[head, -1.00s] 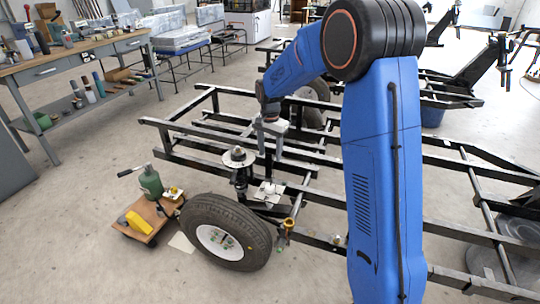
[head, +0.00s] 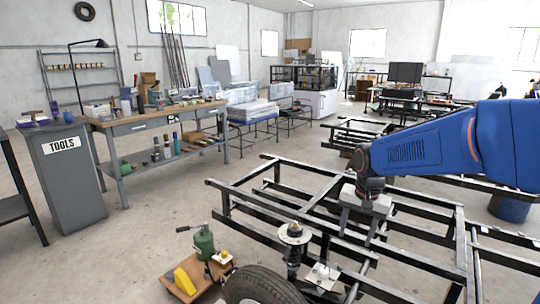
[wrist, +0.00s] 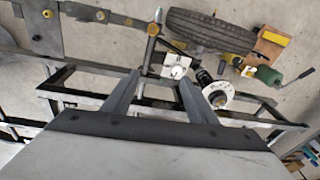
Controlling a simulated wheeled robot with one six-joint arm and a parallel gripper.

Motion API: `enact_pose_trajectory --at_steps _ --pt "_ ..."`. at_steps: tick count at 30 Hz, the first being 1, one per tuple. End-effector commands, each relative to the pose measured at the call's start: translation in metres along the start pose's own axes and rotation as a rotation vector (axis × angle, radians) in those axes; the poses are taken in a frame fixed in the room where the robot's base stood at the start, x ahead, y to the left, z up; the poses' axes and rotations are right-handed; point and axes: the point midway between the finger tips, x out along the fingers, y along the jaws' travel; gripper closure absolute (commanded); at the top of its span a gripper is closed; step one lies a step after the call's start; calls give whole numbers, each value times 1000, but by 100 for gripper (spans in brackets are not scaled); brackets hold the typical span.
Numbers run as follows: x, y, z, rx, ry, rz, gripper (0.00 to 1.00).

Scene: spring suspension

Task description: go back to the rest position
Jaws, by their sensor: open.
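My gripper (head: 358,230) is open and empty above the black frame (head: 250,232), its two grey fingers pointing down. It also shows in the wrist view (wrist: 160,78), with bare floor, frame bars and a white block (wrist: 177,68) beyond the fingers. The spring strut with its white disc top (head: 294,233) stands upright at the frame's side, left of my gripper and apart from it; its disc shows in the wrist view (wrist: 217,96). The tyre (head: 262,287) is cut off by the lower edge of the head view.
A small wooden cart (head: 198,288) with a green jack (head: 204,243) and a yellow piece (head: 185,281) stands left of the tyre. A workbench (head: 150,120) and a grey tools cabinet (head: 68,180) stand at the left. The floor between bench and frame is clear.

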Motion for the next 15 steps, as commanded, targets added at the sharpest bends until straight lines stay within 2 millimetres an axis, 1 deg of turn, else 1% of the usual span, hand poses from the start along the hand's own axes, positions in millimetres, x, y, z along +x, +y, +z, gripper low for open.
enact_pose_trajectory --at_steps 1,6,12,15 --pt "-10 9 10 -21 13 -8 48" --pt "-32 36 43 -102 49 -26 48" --pt "-50 67 83 -197 93 -42 48" --pt "-57 82 103 -244 116 -49 48"
